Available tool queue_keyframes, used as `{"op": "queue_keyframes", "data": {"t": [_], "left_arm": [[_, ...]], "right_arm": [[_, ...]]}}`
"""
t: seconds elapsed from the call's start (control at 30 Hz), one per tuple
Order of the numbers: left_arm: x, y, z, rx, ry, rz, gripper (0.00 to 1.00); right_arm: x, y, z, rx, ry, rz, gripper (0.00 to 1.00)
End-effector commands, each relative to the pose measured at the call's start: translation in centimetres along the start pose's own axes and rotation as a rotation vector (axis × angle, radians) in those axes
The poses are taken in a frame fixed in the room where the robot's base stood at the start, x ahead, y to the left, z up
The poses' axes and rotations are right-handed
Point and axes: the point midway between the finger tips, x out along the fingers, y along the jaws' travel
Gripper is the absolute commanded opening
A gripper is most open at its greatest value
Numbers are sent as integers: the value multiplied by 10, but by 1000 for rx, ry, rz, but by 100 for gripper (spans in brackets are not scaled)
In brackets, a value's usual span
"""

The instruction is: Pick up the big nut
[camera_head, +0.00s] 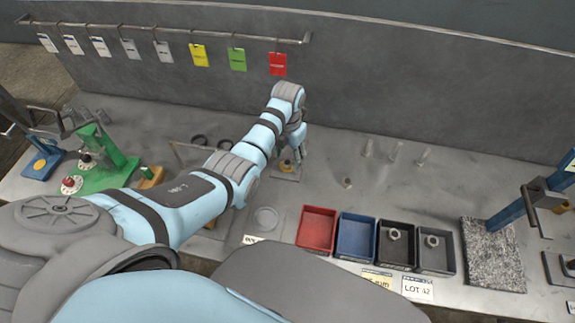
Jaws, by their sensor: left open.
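My left arm reaches in from the left across the table. My left gripper (295,155) points down at the middle of the table and is open, partly hidden by its own wrist. A small brass-coloured piece (287,166) shows right at its fingertips, on a grey plate (285,174); I cannot tell if they touch. A small nut-like piece (347,183) lies on the table to the right. Grey ring-shaped nuts sit in two dark bins, one in the left bin (395,234) and one in the right bin (432,240). Which nut is the big one is unclear. My right gripper is not seen.
A red bin (317,229) and a blue bin (356,237) stand left of the dark bins. A granite slab (492,255) and a blue press (515,208) stand at the right. A green press (105,160) is at the left. Clear pegs (395,152) stand behind.

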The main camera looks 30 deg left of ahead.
Motion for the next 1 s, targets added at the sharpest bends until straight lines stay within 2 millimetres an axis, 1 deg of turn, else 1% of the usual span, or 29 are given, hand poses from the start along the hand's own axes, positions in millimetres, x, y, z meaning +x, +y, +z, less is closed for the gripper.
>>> {"op": "queue_keyframes", "data": {"t": [0.03, 0.1, 0.3, 0.37, 0.6, 0.63, 0.87, 1.0], "left_arm": [[12, 0, -1, 0, 3, -1, 49], [19, 0, -1, 0, 1, 0, 49], [18, 0, -1, 0, 0, 0, 49], [18, 0, -1, 0, 0, 0, 40], [18, 0, -1, 0, 0, 0, 1], [18, 0, -1, 0, 0, 0, 0], [17, 0, -1, 0, 0, 0, 0], [6, 0, 0, 0, -2, 0, 0]], "right_arm": [[7, 0, -1, 0, 2, 0, 38], [9, 0, -1, 0, 4, 0, 38], [7, 0, -1, 0, 4, 1, 38], [7, 0, -1, 0, 3, 1, 38], [7, 2, -1, -1, 3, 3, 38], [7, 2, -1, -1, 3, 3, 38], [6, 2, 0, -1, 2, 4, 38], [1, 3, -1, -1, 2, 4, 38]]}}
